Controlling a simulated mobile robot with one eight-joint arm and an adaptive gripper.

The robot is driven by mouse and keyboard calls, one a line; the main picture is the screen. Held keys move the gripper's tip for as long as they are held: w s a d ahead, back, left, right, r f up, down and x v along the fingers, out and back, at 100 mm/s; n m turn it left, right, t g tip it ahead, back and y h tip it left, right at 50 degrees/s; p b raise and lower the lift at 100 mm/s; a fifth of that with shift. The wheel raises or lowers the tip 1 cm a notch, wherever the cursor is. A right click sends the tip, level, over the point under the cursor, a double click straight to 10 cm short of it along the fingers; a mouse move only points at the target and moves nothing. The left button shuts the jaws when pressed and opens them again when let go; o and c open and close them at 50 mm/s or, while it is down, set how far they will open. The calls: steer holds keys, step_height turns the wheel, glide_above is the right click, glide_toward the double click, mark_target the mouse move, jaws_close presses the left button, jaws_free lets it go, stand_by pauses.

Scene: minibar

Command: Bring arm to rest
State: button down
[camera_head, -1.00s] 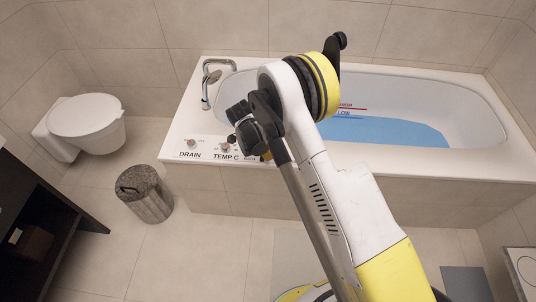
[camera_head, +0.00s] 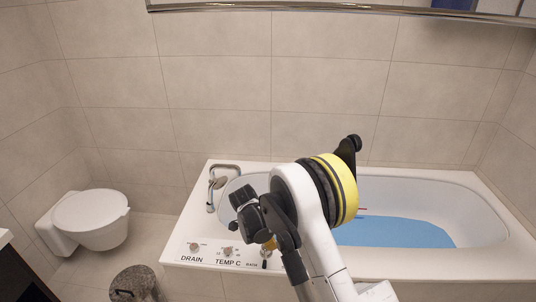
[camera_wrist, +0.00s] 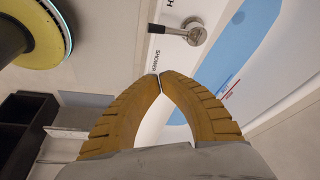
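My arm (camera_head: 325,255) is raised in front of the bathtub (camera_head: 480,258), bent at its yellow and black joint. My gripper (camera_wrist: 160,80) shows in the wrist view with its two orange fingers curved together, tips meeting and nothing between them. In the head view the gripper is mostly hidden behind the dark wrist parts, near the tub's control ledge. The wrist view shows a metal shower lever (camera_wrist: 185,32) on the white ledge just beyond the fingertips.
The tub holds blue water (camera_head: 395,232). Drain (camera_head: 194,247) and temperature (camera_head: 228,251) knobs and a faucet (camera_head: 212,185) are on its left ledge. A toilet (camera_head: 90,218) and a grey bin (camera_head: 134,284) stand at left. A dark shelf (camera_wrist: 22,125) shows in the wrist view.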

steer(key=s+d+r+n+t+y, duration=0.1)
steer(key=s+d+r+n, duration=0.15)
steer(key=r, duration=0.55)
steer(key=s+d+r+n+t+y, duration=0.1)
steer(key=s+d+r+n, duration=0.2)
steer(key=r, duration=0.6)
steer(key=s+d+r+n, duration=0.25)
steer(key=d+r, duration=0.25)
steer(key=r, duration=0.3)
steer(key=s+d+r+n+t+y, duration=0.1)
steer(key=s+d+r+n+t, duration=0.1)
steer(key=s, duration=0.8)
steer(key=s+d+r+n+t, duration=0.2)
steer(key=s+d+r+n, duration=0.1)
steer(key=s, duration=0.7)
steer(key=shift+d+n+y, duration=0.4)
steer(key=shift+d+n, duration=0.05)
steer(key=shift+n, duration=0.35)
steer(key=shift+r, duration=0.1)
